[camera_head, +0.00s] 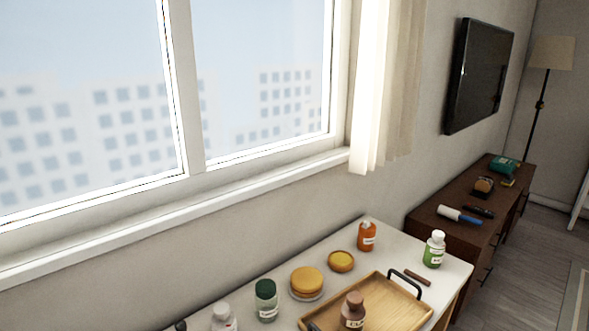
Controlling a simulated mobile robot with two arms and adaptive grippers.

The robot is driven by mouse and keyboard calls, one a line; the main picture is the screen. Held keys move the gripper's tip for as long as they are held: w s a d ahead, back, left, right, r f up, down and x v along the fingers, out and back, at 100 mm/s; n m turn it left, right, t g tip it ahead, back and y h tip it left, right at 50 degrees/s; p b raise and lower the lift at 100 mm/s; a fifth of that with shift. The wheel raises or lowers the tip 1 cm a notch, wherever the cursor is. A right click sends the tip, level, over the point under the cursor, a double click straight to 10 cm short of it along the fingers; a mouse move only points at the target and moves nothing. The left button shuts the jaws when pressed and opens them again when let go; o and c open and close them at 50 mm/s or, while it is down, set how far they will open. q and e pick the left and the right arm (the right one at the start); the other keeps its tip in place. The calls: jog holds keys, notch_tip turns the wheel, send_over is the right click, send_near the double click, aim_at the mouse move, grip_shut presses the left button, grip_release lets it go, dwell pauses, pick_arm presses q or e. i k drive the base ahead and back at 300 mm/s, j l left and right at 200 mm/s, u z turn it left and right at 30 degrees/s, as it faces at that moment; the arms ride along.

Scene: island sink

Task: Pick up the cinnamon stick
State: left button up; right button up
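A short, thin brown stick, which looks like the cinnamon stick (417,277), lies on the white tabletop (455,270) near its right end. It lies just beyond the black handle of a wooden tray (385,300) and left of the table's right edge. A green-labelled bottle with a white cap (434,249) stands behind it. Neither of my grippers is in view.
On the tabletop stand an orange bottle (366,237), a yellow round jar (341,261), a stack of round yellow pieces (307,282) and a green-capped jar (266,300). A brown bottle (352,311) is at the tray. A dark wood cabinet (455,232) stands beyond.

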aim_at(411, 274)
jog(key=i+l, duration=0.15)
jog(key=l, duration=0.25)
jog(key=i+l+z, duration=0.1)
jog(key=l, duration=0.35)
jog(key=i+l+z, duration=0.1)
jog(key=l, duration=0.3)
jog(key=i+l, duration=0.2)
jog(key=l, duration=0.2)
